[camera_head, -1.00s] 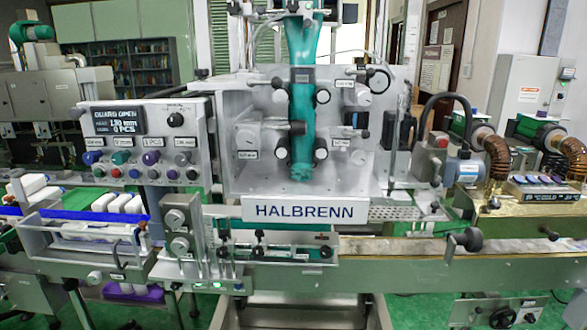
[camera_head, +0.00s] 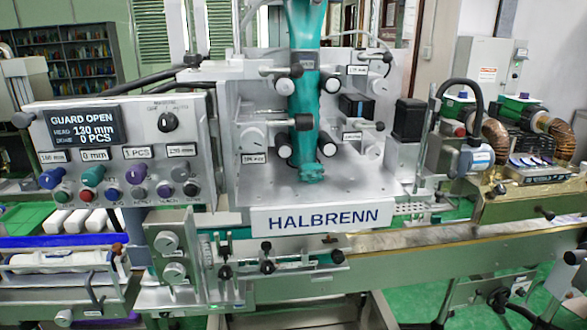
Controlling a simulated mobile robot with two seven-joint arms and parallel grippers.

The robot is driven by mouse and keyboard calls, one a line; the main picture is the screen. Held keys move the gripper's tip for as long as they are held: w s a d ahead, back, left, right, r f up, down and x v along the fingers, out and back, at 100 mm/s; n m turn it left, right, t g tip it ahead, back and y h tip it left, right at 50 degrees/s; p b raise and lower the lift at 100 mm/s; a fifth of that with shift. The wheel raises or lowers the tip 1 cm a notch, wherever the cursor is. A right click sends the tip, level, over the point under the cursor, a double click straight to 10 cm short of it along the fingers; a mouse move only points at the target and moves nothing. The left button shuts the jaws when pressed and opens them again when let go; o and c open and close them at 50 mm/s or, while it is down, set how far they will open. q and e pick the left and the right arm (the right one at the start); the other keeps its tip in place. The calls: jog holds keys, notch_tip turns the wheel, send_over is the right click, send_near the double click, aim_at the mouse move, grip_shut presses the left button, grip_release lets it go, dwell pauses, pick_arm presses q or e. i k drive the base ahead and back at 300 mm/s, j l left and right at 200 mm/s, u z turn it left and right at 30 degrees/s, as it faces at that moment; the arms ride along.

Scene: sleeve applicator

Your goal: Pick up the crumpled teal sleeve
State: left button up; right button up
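A teal sleeve (camera_head: 305,100) runs down the middle of the applicator head, between the round rollers. Its lower end (camera_head: 312,174) looks bunched and ragged, just above the sloping metal plate. I cannot tell whether this end is a separate crumpled piece or part of the hanging sleeve. Neither of my grippers shows in the head view.
The control panel (camera_head: 120,150) stands at the left; its display reads GUARD OPEN. The HALBRENN plate (camera_head: 322,217) fronts the head. A conveyor rail (camera_head: 440,252) runs across below. White bottles (camera_head: 72,221) stand at left. Rollers and knobs crowd around the sleeve.

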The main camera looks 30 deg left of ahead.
aim_at(311, 172)
jog(key=i+j, duration=0.1)
jog(key=j, duration=1.4)
